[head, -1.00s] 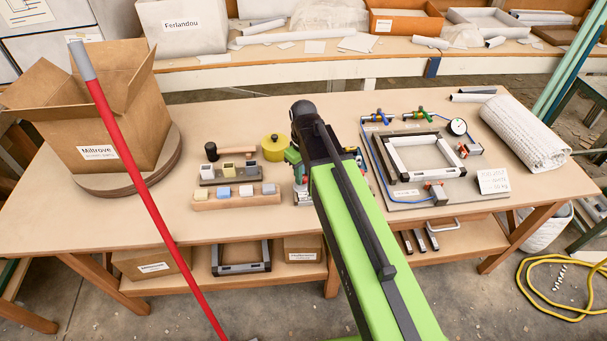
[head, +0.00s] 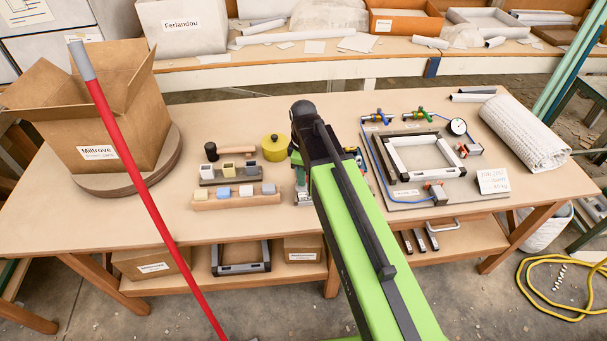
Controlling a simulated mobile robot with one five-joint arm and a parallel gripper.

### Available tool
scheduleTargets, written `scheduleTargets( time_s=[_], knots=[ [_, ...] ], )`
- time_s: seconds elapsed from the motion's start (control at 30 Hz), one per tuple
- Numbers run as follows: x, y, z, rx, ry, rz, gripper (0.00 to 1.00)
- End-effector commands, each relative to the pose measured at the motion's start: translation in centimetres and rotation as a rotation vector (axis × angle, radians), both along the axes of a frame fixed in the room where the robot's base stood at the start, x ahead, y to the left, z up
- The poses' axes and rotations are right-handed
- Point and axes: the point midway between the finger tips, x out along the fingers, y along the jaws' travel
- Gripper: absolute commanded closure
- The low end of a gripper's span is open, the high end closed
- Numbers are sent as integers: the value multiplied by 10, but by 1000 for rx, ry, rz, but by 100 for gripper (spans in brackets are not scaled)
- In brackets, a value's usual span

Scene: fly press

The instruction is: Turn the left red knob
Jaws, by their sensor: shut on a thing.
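The fly press (head: 302,190) stands at the middle of the bench, mostly hidden behind my green and black arm. Only slivers of its green and grey parts show left of the arm, and small bits show right of it. I cannot make out the left red knob. My arm reaches forward over the bench front to the press. Its dark far end stands over the press. The gripper and its fingertips are hidden behind the arm, so I cannot see what they touch.
Left of the press are a yellow-green round tin (head: 274,147), a mallet (head: 212,152) and wooden block racks (head: 236,197). A clamping fixture (head: 412,196) lies right. An open carton (head: 125,150) stands left, behind a red pole (head: 125,150). A bubble-wrap roll (head: 525,132) lies far right.

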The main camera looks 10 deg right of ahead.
Motion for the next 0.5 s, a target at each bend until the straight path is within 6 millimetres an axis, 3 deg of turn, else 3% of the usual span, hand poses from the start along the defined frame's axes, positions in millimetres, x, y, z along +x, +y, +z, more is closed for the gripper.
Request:
scheduleTargets(
  time_s=[0.4, 0.43, 0.5],
  knots=[
    [-1, 1, 0, 2, 1, 7, 100],
    [-1, 1, 0, 2, 1, 7, 69],
    [0, 1, 0, 2, 1, 6, 60]
  ],
)
